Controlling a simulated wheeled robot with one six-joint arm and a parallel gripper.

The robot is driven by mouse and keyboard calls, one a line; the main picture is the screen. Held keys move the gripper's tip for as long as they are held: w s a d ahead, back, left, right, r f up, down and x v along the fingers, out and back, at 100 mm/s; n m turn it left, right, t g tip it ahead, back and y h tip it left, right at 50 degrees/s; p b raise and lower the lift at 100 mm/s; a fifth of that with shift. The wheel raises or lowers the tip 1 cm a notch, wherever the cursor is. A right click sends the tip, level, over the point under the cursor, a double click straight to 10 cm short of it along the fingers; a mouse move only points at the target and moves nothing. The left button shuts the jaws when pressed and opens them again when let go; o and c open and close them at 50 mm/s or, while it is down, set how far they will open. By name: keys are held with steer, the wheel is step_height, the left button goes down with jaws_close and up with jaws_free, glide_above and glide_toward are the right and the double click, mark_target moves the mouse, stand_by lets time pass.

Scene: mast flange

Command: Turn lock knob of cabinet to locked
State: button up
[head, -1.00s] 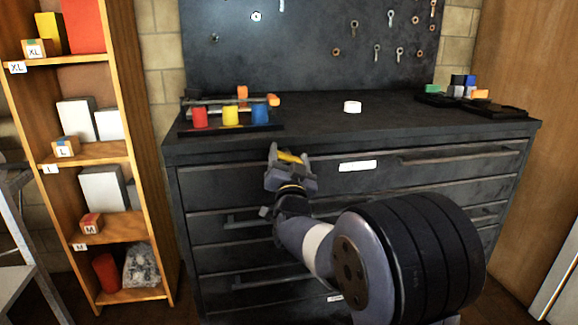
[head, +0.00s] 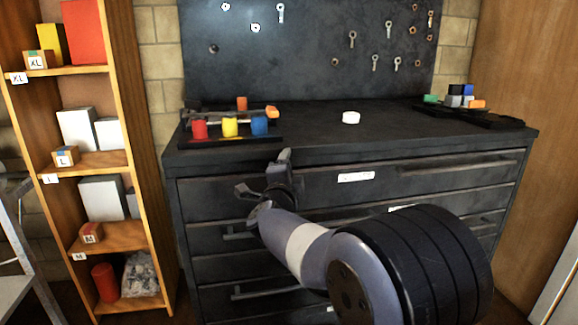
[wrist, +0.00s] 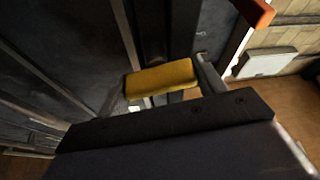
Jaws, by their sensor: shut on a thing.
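The cabinet (head: 440,181) is dark and has several wide drawers with bar handles. My gripper (head: 266,174) is at the upper left of its front, rolled so that one finger points up and the other lies to the left. In the wrist view, the yellow lock knob (wrist: 162,78) sits between the fingers of my gripper (wrist: 165,72), which are shut on it. In the head view my gripper and wrist hide the knob. Any marks around the knob are not visible, so its locked or unlocked state cannot be read.
On the cabinet top are a rack with red, yellow and blue cylinders (head: 229,128), a white round object (head: 351,118) and a dark tray (head: 485,118) with small blocks. A wooden shelf (head: 135,180) stands at the left. A pegboard (head: 300,60) is behind.

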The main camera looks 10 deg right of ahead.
steer(key=shift+m+g+p, duration=0.5)
steer(key=shift+m+p, duration=0.1)
steer(key=shift+m, duration=0.6)
steer(key=o, duration=1)
steer(key=p+v, duration=0.2)
steer(key=v, duration=0.8)
steer(key=shift+s, duration=0.4)
